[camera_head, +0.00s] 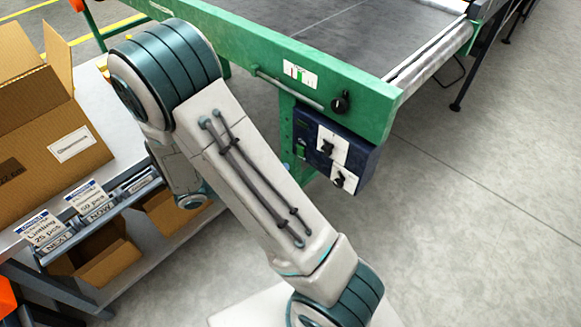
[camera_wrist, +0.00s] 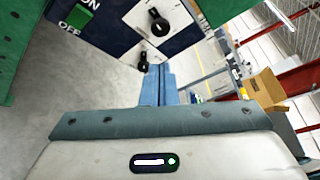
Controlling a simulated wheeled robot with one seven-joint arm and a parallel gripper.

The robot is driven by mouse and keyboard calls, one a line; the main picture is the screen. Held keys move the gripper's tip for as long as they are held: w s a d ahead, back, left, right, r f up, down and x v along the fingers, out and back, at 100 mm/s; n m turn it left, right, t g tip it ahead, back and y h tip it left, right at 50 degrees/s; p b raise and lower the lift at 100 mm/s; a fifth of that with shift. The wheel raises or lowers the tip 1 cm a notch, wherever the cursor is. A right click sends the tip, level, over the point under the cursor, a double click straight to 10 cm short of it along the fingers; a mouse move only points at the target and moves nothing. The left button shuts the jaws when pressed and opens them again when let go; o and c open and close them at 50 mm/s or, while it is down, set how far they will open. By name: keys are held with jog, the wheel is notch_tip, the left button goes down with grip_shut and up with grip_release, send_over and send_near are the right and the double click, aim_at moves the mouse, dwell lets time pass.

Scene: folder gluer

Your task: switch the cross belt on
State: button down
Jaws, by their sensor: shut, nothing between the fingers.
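A dark blue control box (camera_head: 366,158) hangs under the green belt frame (camera_head: 375,97). It carries two black rotary knobs on white plates, an upper knob (camera_head: 327,147) and a lower knob (camera_head: 339,180), and a green switch (camera_head: 300,152) at its left. In the wrist view the green switch (camera_wrist: 80,16) sits between ON and OFF lettering, and the two knobs (camera_wrist: 159,23) (camera_wrist: 143,61) show beside it. My gripper (camera_wrist: 159,68) is shut and empty, its blue fingertips close to one knob; I cannot tell if they touch. My arm hides the gripper in the head view.
A shelf rack with cardboard boxes (camera_head: 45,140) stands at the left. The grey floor (camera_head: 480,200) to the right is clear.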

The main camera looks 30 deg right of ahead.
aim_at(299, 149)
jog(key=w+a+f+n+t+h+b, duration=0.1)
jog(key=w+a+f+n+t+b, duration=0.1)
jog(key=f+n, duration=0.3)
jog(key=w+a+f+n+t+h+b, duration=0.1)
jog(key=w+a+f+n+t+b, duration=0.1)
jog(key=f+n+t, duration=0.3)
jog(key=shift+w+f+n, duration=0.45)
jog(key=shift+f+n, duration=0.1)
jog(key=shift+n, duration=0.05)
jog(key=b+x, duration=0.5)
jog(key=x, duration=0.8)
jog(key=shift+w+d+r, duration=0.2)
jog(key=shift+w+d, duration=0.05)
jog(key=shift+d, duration=0.1)
